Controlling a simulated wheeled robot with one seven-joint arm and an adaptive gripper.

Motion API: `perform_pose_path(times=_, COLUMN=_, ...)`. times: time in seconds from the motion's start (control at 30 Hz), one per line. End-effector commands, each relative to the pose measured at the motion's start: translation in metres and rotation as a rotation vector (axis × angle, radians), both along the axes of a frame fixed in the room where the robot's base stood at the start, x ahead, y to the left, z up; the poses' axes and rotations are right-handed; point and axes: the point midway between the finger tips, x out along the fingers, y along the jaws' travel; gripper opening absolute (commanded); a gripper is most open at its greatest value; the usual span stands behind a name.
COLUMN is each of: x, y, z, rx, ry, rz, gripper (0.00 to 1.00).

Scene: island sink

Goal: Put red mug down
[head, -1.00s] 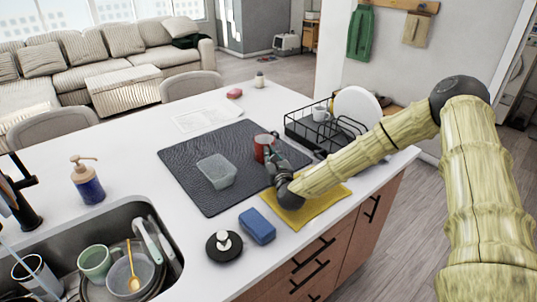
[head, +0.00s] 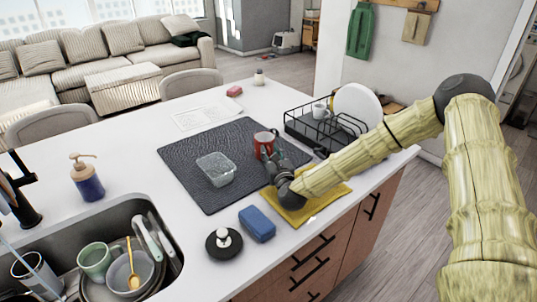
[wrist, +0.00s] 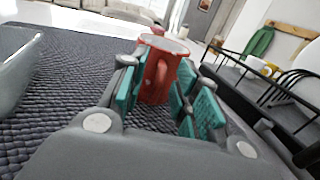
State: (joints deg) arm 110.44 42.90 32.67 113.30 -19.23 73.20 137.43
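The red mug (head: 264,144) stands upright on the dark textured mat (head: 199,144), near its right part. In the wrist view the mug (wrist: 163,70) has its handle facing me and a pale inside. My gripper (head: 268,165) is low over the mat, just in front of the mug. In the wrist view my gripper (wrist: 156,88) has its teal-padded fingers spread apart, one on each side of the mug's handle. The fingers look open, with mat showing between them. The mug's base is partly hidden by the fingers.
A glass container (head: 215,169) sits on the mat left of my gripper. A black dish rack (head: 325,132) with a white plate (head: 357,104) stands to the right. A yellow cloth (head: 300,208) lies under my wrist, near a blue sponge (head: 257,224). The sink (head: 105,245) is at lower left.

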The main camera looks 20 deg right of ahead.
Motion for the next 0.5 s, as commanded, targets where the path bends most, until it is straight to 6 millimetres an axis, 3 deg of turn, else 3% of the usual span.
perform_pose_path(times=0.5, x=-0.089, y=0.003, z=-0.002, rx=0.003, ry=-0.001, rz=-0.002, gripper=0.31)
